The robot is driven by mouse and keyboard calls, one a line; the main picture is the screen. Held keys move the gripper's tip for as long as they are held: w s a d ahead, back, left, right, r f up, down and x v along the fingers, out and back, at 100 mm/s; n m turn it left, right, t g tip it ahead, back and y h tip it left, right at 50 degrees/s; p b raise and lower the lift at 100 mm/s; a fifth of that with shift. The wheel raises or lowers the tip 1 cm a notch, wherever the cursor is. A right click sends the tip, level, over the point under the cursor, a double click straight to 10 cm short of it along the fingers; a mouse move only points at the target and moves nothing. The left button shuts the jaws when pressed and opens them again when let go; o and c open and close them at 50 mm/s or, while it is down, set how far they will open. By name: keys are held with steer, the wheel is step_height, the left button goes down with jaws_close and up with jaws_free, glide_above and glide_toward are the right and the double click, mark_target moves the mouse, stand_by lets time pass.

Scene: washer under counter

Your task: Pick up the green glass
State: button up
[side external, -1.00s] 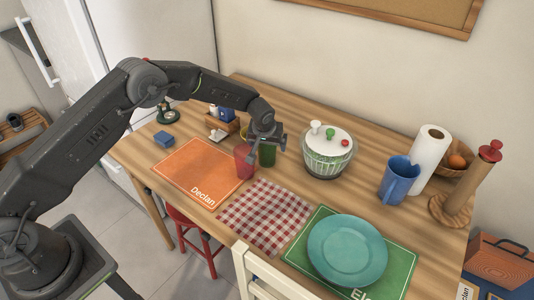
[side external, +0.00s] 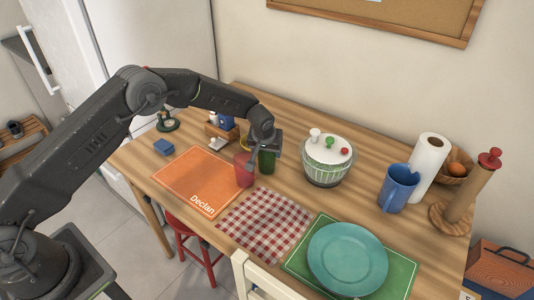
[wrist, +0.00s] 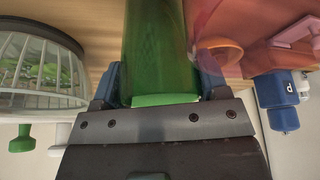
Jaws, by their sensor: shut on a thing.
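The green glass (side external: 266,162) stands upright on the wooden table, right beside a red glass (side external: 244,170). My gripper (side external: 265,148) comes down on it from above and is shut on it. In the wrist view the green glass (wrist: 160,45) is between the two blue-padded fingers of my gripper (wrist: 160,84), one on each side. The red glass (wrist: 222,30) shows close by the right-hand finger there. The foot of the green glass is partly hidden in the side view, and I cannot tell any lift off the table.
A salad spinner (side external: 327,165) stands to the right. A blue pitcher (side external: 398,188) and a paper towel roll (side external: 430,165) are further right. An orange placemat (side external: 190,180) and a checkered cloth (side external: 262,222) lie in front. A wooden caddy (side external: 222,132) sits behind left.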

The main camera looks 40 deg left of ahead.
steer(key=shift+r, duration=0.55)
steer(key=s+a+r, duration=0.5)
steer(key=a+r, duration=0.4)
steer(key=a, duration=0.1)
steer(key=s+a+n+g+y, duration=0.2)
steer(key=s+a+n, duration=0.7)
steer(key=s+a, duration=0.75)
steer(key=shift+y, duration=0.3)
steer(key=shift+w+d+f, duration=1.25)
steer(key=shift+d+f, duration=0.1)
steer(key=shift+f, duration=0.3)
steer(key=shift+w+d+f, duration=1.3)
steer(key=shift+d+f, duration=0.1)
steer(key=shift+f, duration=0.3)
steer(key=shift+w+d+f, duration=1.25)
steer(key=shift+d+f, duration=0.1)
steer(key=shift+f, duration=0.3)
steer(key=shift+f, duration=0.1)
